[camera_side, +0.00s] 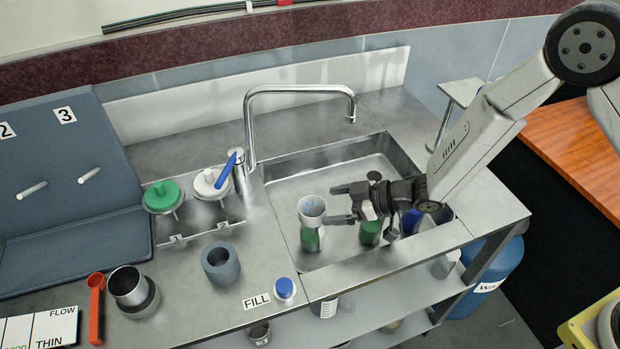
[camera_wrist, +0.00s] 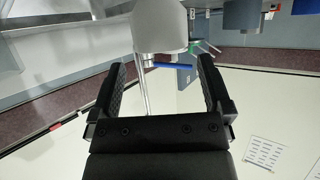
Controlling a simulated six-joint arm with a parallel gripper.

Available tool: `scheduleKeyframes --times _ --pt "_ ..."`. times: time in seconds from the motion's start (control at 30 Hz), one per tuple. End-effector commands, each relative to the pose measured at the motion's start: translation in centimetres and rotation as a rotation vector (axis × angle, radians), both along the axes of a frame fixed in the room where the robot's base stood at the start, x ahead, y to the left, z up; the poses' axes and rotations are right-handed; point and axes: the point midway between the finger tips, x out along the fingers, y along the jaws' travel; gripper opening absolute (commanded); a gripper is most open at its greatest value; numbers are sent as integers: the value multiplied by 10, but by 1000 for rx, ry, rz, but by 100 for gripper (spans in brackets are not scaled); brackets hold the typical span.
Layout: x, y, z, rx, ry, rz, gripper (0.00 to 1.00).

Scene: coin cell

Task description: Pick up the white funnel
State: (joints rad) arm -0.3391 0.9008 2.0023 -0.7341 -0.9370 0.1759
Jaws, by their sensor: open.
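The white funnel (camera_side: 312,207) stands wide end up over a green-bodied holder or bottle (camera_side: 311,238) in the sink. My gripper (camera_side: 339,204) is in the side view just right of the funnel, roughly level with it. Its two fingers are apart and point left toward the funnel, with nothing held. In the wrist view, a pale rounded body (camera_wrist: 160,25), apparently the funnel, lies ahead of the gap between the open fingers (camera_wrist: 161,72). I cannot tell whether the fingertips touch it.
Another green item (camera_side: 370,233) stands in the sink under my gripper. The tall faucet (camera_side: 248,125) rises behind the sink. On the left counter are a green-topped item (camera_side: 162,196), a white-topped one with a blue handle (camera_side: 208,185), a grey cup (camera_side: 221,263) and a blue button (camera_side: 285,288).

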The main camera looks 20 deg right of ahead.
Motion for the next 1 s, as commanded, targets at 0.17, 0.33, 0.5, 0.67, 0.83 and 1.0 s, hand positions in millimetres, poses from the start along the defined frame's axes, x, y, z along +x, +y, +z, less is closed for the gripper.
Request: scheduleKeyframes --times 0.17,0.33,0.5,0.67,0.83,1.0 --pt "2 3 -2 0 1 0 100" --pt "3 6 -3 -1 1 1 100" --pt "9 16 -8 0 0 1 100" --pt "18 29 -15 -1 1 1 100" --pt "25 39 -21 -2 1 0 100" --pt "28 43 -23 -2 1 -1 100"
